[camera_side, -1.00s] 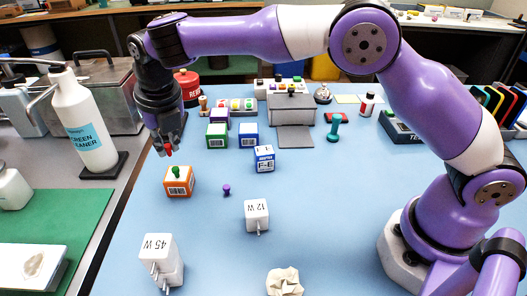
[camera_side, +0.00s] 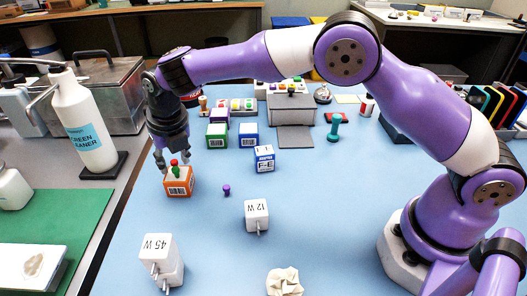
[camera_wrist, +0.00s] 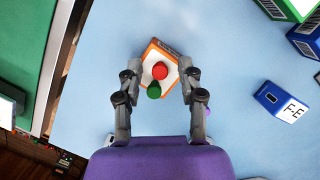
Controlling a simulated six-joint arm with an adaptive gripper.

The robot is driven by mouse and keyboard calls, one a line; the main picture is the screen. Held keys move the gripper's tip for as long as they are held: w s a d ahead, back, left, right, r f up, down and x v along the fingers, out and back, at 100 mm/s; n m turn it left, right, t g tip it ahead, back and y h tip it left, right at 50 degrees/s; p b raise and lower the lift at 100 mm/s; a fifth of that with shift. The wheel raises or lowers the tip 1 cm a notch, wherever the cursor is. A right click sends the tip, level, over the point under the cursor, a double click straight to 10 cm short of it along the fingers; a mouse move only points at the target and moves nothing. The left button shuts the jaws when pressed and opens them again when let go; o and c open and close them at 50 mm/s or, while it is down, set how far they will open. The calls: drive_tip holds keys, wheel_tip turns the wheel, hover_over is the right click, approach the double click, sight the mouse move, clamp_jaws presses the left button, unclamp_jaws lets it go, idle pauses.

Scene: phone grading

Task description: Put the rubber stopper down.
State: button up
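A small red stopper (camera_side: 174,162) is at the top of the orange box (camera_side: 180,188), right by a green stopper-like piece (camera_side: 176,171). In the wrist view the red stopper (camera_wrist: 160,71) and the green piece (camera_wrist: 154,90) sit close together over the box's white top (camera_wrist: 147,56). Whether the two touch is unclear. My gripper (camera_side: 173,160) is low over the box, pointing down. In the wrist view its fingers (camera_wrist: 160,75) are spread, with a visible gap on each side of the red stopper.
A small purple piece (camera_side: 226,190) lies right of the orange box. Green (camera_side: 217,137) and blue (camera_side: 248,136) boxes stand behind, with an F-E box (camera_side: 264,159) nearer. White chargers (camera_side: 256,214) stand in front.

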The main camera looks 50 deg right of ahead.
drive_tip(key=v, duration=1.2)
drive_tip(key=s+d+r+m+t, duration=0.1)
drive_tip(key=s+d+r+m, duration=0.15)
drive_tip(key=d+m, duration=0.3)
drive_tip(key=s+d+r+m, duration=0.2)
drive_tip(key=d+r+m, duration=0.1)
drive_tip(key=d+m, duration=0.25)
drive_tip(key=s+d+f+m, duration=0.2)
drive_tip(key=s+d+m, duration=0.1)
drive_tip(key=s+m, duration=0.5)
drive_tip(key=s+d+f+m+t, duration=0.1)
drive_tip(key=s+d+f+m, duration=0.2)
drive_tip(key=s+m, duration=0.5)
drive_tip(key=d+m, duration=0.1)
drive_tip(key=m, duration=0.6)
drive_tip(key=shift+s+d+t, duration=0.15)
drive_tip(key=shift+s+t, duration=0.15)
